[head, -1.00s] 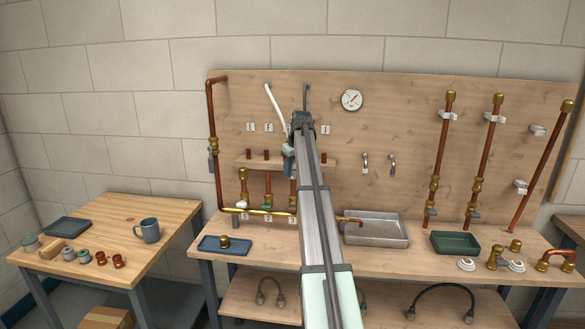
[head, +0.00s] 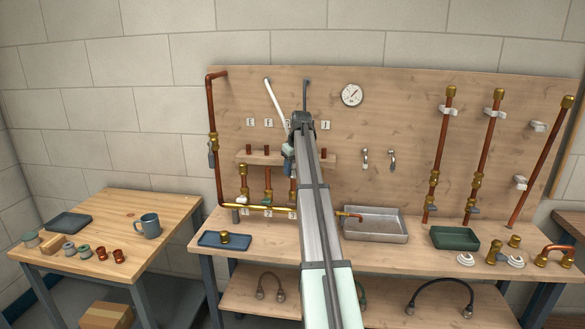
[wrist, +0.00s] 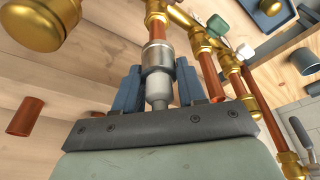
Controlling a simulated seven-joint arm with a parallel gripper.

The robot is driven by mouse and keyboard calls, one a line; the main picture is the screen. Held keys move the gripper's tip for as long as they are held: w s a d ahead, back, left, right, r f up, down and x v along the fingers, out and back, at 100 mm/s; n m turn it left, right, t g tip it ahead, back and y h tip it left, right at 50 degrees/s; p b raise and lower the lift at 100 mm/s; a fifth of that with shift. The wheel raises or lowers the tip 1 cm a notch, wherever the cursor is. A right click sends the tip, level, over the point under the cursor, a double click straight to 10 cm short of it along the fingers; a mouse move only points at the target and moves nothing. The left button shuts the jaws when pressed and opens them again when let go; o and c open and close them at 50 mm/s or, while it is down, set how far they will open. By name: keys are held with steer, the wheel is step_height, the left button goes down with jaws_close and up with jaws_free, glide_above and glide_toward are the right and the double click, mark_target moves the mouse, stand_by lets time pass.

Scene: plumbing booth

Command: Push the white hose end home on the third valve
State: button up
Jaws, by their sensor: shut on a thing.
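In the wrist view my gripper (wrist: 158,88) is shut, its blue fingers on either side of the white hose end (wrist: 158,93), which has a silver-grey collar. The collar lines up with a short copper stub below a brass fitting of the third valve (wrist: 155,28) and appears to meet it; how far it is seated cannot be told. In the head view my gripper (head: 288,158) is over the third valve (head: 292,188), which my arm partly hides. The white hose (head: 274,98) runs up the board; its lower part is hidden.
The first valve (head: 243,180) and second valve (head: 267,183) stand close on the left, on a brass manifold (head: 255,208). A wooden rail (head: 262,160) with copper stubs is just behind. A metal tray (head: 375,223) and blue tray (head: 210,240) lie on the bench.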

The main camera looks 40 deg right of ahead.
steer(key=shift+f, duration=0.1)
steer(key=o, duration=1.1)
steer(key=shift+o, duration=0.2)
steer(key=v, duration=1.4)
steer(key=shift+w, duration=0.1)
step_height(320, 180, up, 6)
steer(key=shift+f, duration=0.1)
